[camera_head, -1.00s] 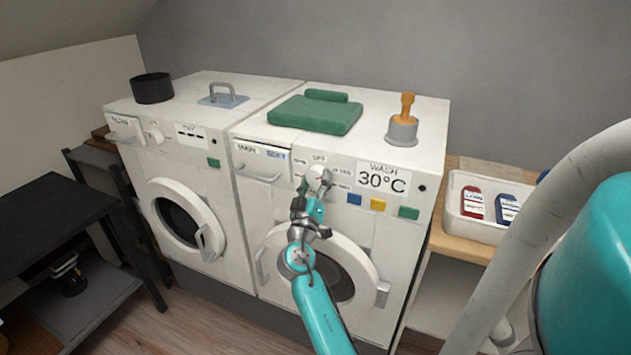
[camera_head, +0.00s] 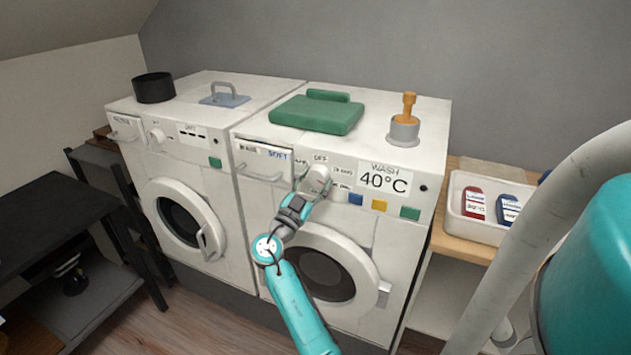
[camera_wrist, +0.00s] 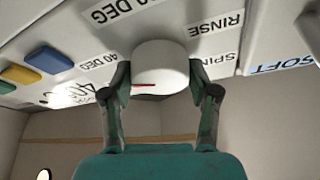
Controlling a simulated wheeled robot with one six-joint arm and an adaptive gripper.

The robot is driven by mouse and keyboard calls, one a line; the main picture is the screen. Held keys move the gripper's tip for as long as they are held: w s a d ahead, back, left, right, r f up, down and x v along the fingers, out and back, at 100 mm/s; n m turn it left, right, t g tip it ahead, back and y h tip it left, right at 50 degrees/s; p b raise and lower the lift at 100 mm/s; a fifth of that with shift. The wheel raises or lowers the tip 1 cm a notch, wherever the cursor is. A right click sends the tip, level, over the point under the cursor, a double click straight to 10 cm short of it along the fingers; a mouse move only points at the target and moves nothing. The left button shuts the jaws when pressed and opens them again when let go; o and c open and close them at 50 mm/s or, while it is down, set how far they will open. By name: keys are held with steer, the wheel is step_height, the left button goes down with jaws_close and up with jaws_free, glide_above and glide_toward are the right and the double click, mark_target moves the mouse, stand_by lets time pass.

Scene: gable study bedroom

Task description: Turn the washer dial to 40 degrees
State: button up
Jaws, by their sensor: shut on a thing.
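The washer (camera_head: 400,252) is the right-hand white machine. Its round white dial (camera_head: 317,180) is on the front panel, partly hidden by my gripper in the head view. The display (camera_head: 383,180) beside it reads "WASH 40°C". My gripper (camera_wrist: 160,85) is shut on the dial (camera_wrist: 160,62), with one finger on each side in the wrist view. A red mark shows on the dial's face. Printed labels surround the dial, among them "RINSE", "SPIN", "OFF" and "40 DEG".
Blue, yellow and green buttons (camera_head: 380,205) sit right of the dial. A drawer front (camera_head: 262,163) is to its left. A second white machine (camera_head: 180,170) stands left.

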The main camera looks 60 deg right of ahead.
steer(key=shift+f+m+g, duration=0.1)
steer(key=shift+m+g, duration=0.4)
steer(key=shift+m, duration=0.6)
steer(key=shift+y, duration=0.3)
steer(key=o, duration=1.2)
steer(key=v, duration=1.2)
